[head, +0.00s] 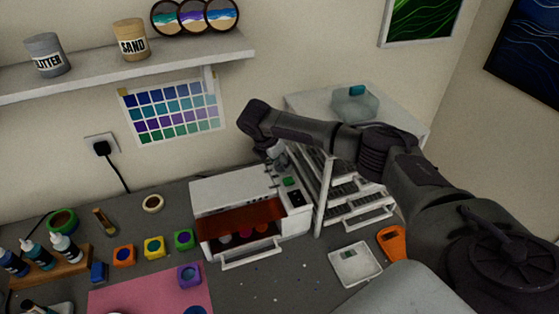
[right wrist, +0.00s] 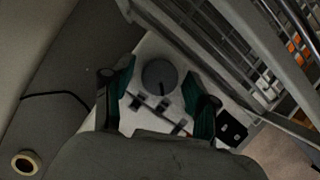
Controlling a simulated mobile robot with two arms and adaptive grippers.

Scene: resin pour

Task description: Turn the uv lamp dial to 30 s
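The uv lamp (head: 215,193) is a white box with a reddish-brown front window, standing on the grey bench. Its dial (right wrist: 159,76) is a round grey knob in the right wrist view, with a dark pointer line toward the picture's bottom. Dark marks lie below the knob, too blurred to read. My right gripper (head: 276,154) is over the lamp's right end. In the right wrist view its two green-padded fingers (right wrist: 158,80) are apart, on either side of the dial, with visible gaps. My left gripper is not in view.
A white wire rack (head: 325,190) stands close to the lamp's right side. Small coloured pots, including a green one (head: 184,239), stand left of the lamp. A shelf (head: 190,62) is above.

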